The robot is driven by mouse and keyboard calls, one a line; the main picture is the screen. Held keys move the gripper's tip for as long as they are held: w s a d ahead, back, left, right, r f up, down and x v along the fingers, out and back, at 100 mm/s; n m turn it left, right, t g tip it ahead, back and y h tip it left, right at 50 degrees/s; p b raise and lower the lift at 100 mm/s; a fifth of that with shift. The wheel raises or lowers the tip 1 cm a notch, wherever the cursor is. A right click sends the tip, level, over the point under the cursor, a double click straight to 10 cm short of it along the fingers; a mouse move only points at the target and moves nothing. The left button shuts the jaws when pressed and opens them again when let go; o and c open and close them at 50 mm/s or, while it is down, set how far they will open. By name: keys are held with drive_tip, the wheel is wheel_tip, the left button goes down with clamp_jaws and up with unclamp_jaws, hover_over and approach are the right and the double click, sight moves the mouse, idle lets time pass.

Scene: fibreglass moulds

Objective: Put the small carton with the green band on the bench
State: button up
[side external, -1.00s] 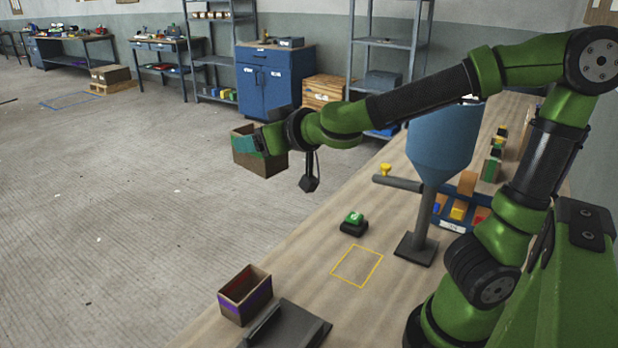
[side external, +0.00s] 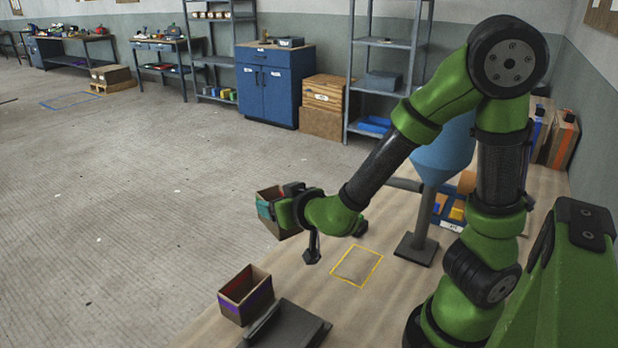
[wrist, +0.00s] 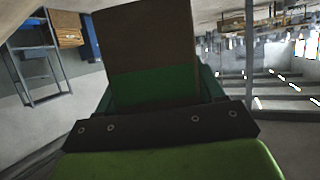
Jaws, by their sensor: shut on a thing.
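The small carton with the green band (side external: 271,202) is brown and open-topped, and is held by my gripper (side external: 279,204) at the far left end of my arm. It appears to be in the air near the bench's left edge; its exact height is hard to tell. In the wrist view the carton (wrist: 150,45) fills the upper middle, with its green band near the gripper (wrist: 155,95). The wooden bench (side external: 312,285) runs below my arm, with a yellow outlined square (side external: 357,267) on its top.
A carton with a purple band (side external: 245,295) stands at the bench's front left, beside a dark grey device (side external: 290,325). A blue hopper (side external: 445,150) on a grey stand (side external: 418,247) rises behind the square. Tall cartons (side external: 563,140) stand at the far right. The outlined square looks bare.

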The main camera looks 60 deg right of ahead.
drive_tip(key=s+d+f+m+g+h, duration=0.2)
drive_tip(key=s+d+m+g+h, duration=0.25)
drive_tip(key=s+m+g, duration=0.2)
drive_tip(key=s+d+f+m+g+h, duration=0.35)
drive_tip(key=s+d+m+g, duration=0.2)
drive_tip(key=s+m, duration=0.2)
drive_tip(key=shift+s+a+f, duration=0.1)
drive_tip(key=shift+f, duration=1.55)
drive_tip(key=shift+s+a+f, duration=0.1)
drive_tip(key=shift+f, duration=1.55)
drive_tip(key=shift+f, duration=0.1)
drive_tip(key=o, duration=1)
drive_tip(key=shift+w, duration=0.1)
